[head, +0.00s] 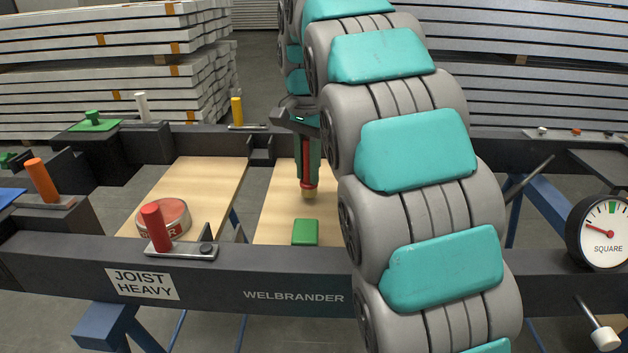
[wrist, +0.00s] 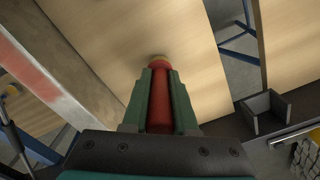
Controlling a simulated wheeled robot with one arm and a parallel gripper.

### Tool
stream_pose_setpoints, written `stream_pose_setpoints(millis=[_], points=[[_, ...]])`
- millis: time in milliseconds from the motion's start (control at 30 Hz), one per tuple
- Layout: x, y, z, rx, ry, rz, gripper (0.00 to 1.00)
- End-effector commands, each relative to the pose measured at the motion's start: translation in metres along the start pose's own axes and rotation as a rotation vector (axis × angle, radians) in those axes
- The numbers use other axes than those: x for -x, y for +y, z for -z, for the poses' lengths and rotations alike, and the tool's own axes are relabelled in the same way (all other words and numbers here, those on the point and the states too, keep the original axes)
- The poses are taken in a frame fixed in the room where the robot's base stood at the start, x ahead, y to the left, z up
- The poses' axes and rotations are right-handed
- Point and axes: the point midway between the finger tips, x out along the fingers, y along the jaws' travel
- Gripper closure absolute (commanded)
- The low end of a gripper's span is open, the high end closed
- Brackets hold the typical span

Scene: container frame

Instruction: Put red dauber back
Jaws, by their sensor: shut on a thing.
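My gripper (head: 307,165) is shut on the red dauber (head: 308,182), which hangs upright, its pale tip down, above the right wooden board (head: 278,205). In the wrist view the dauber (wrist: 159,100) lies between my green fingers (wrist: 160,105), with its tip over pale wood. Whether the tip touches the board is hard to tell. A round, red-labelled tin (head: 177,216) with a pinkish top stands on the left wooden board (head: 205,190). Its label is partly hidden by a red-handled clamp (head: 153,228).
A green block (head: 305,232) lies on the right board, nearer than the dauber. The dark frame's front rail (head: 220,270) runs across the front. An orange handle (head: 40,180) and a yellow one (head: 236,111) stand up from the frame. A gauge (head: 600,232) is at right.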

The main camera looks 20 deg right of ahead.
Motion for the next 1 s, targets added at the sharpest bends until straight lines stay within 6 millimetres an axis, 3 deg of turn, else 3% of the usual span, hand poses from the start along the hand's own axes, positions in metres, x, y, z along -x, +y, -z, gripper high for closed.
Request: stream_pose_setpoints(millis=[67,433,467,700,1000], points=[[-0.0126,-0.0049,0.0008,-0.001,0.000,-0.001,1.00],[-0.0141,-0.0057,0.0009,-0.002,0.001,0.001,1.00],[-0.0136,-0.0058,0.0010,-0.002,0.001,0.001,0.70],[-0.0134,-0.0057,0.0009,-0.002,0.001,0.001,0.44],[-0.0120,-0.0056,0.0009,-0.002,0.001,0.001,0.44]])
